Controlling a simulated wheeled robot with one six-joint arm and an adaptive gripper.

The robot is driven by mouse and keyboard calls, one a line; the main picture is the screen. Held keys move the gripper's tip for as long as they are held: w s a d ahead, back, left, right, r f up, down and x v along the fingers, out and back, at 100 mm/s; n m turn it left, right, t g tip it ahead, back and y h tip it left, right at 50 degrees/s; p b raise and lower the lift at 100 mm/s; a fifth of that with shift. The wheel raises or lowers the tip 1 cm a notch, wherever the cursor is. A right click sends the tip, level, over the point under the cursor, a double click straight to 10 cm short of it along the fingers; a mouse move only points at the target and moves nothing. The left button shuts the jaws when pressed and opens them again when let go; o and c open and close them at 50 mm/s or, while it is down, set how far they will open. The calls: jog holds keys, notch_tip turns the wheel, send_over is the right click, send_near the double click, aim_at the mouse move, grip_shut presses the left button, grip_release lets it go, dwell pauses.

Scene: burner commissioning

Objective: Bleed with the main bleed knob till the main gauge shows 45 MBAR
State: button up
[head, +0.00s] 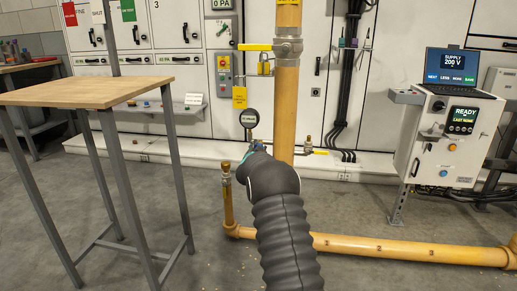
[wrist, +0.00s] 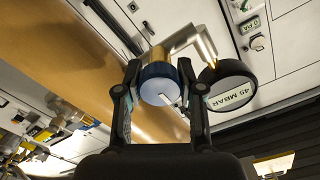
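In the wrist view a round blue knob (wrist: 158,84), which I take as the main bleed knob, sits on a brass stem beside the wide yellow pipe. A white line marks its face. My gripper (wrist: 159,80) has one finger on each side of the knob, apparently touching its rim. The black-rimmed main gauge (wrist: 228,88) is just right of the knob, and its tilted white label reads 45 MBAR. In the head view the gauge (head: 249,118) stands left of the pipe. My arm hides the knob there and most of my gripper (head: 257,146).
The vertical yellow pipe (head: 287,100) has a yellow-handled valve (head: 257,47) above. A low yellow pipe (head: 390,249) crosses the floor to the right. A wooden-topped table (head: 100,92) stands at left. A control cabinet (head: 445,140) with a laptop stands at right.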

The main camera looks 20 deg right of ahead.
jog(key=o, duration=0.5)
jog(key=shift+c, duration=0.2)
jog(key=v, duration=1.2)
